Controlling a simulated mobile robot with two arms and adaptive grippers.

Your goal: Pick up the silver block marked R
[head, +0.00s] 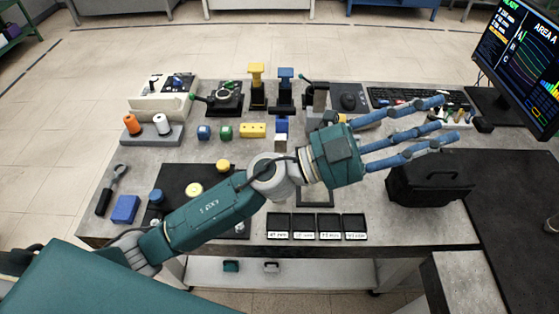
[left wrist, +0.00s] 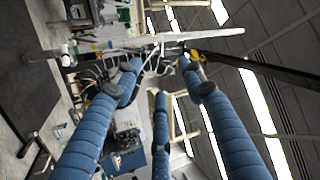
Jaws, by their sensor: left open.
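My left gripper (head: 438,127) reaches across the table from the left, its blue fingers spread over the right side. The left wrist view also shows its fingers (left wrist: 160,85) apart with nothing between them. My forearm and wrist hide part of the table's middle. My right gripper is not in view.
A black box (head: 430,180) with a handle sits below my fingers. A monitor (head: 520,60) stands at right. Labelled black trays (head: 317,226) line the front edge.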

